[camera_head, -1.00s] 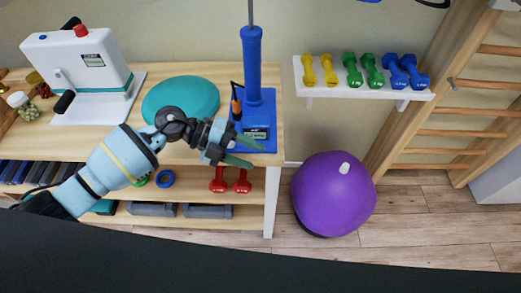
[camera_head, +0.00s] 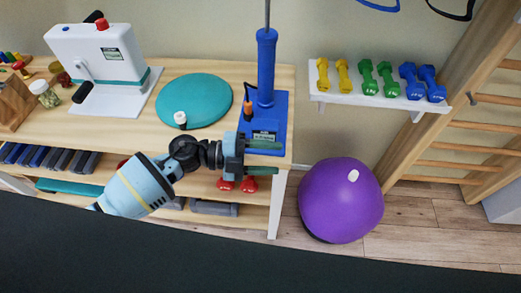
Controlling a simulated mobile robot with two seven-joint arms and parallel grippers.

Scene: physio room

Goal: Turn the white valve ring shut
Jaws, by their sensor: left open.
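A small white ring-like part with a dark top (camera_head: 180,119) sits at the near edge of the teal cushion disc (camera_head: 205,98) on the wooden bench; it looks like the white valve ring, but is too small to tell how far it is turned. My left gripper (camera_head: 267,158) is open and empty, its two green fingers pointing right. It shows to the right of and nearer than the white part, in front of the blue pump (camera_head: 266,105) base. My right gripper is not in view.
A white machine (camera_head: 98,60) and a jar (camera_head: 45,94) stand left on the bench (camera_head: 150,125). Red dumbbells (camera_head: 226,184) lie on the shelf below. A purple ball (camera_head: 340,200) with a white plug rests on the floor. Coloured dumbbells (camera_head: 388,80) sit on a wall shelf.

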